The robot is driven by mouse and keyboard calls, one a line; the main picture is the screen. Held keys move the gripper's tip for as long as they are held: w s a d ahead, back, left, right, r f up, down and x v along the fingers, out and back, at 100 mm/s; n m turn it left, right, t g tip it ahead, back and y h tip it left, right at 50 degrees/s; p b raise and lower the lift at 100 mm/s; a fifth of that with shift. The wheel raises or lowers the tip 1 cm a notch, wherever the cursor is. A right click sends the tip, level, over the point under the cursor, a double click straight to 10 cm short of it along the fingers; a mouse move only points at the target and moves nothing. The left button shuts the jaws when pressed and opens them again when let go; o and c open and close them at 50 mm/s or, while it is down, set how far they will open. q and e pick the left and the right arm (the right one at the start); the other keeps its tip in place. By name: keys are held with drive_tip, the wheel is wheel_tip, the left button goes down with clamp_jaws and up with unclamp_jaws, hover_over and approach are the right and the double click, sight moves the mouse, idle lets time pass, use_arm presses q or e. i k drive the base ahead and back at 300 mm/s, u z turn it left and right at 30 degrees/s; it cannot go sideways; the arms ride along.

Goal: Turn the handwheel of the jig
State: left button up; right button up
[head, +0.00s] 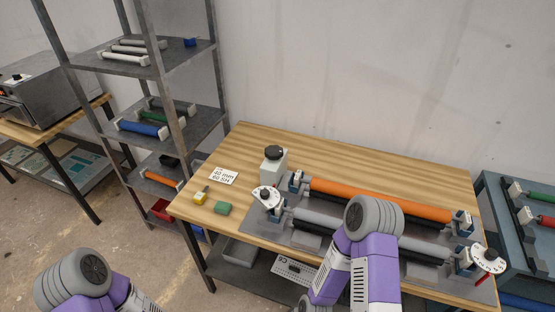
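The jig (285,228) is a grey metal plate on the wooden table, holding an orange roller (375,196) at the back and a grey roller (318,224) in front. A white wheel (489,259) with a dark hub and a red part below it is at the jig's right end. A smaller white dial (266,197) with a dark knob is at its left end. I cannot tell for sure which is the handwheel. My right arm covers the middle of the grey roller. Neither gripper shows; only arm links are visible.
A white block with a black knob (274,160) stands behind the jig's left end. A paper card (223,176), a yellow item (200,198) and a green block (222,208) lie at the table's left. A shelf (148,120) holds rollers; a blue-grey rack (515,235) stands at right.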

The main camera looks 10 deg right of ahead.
sight(272, 151)
drive_tip(key=k, duration=0.9)
drive_tip(key=u, duration=0.85)
drive_tip(key=i, duration=1.85)
drive_tip(key=z, duration=0.95)
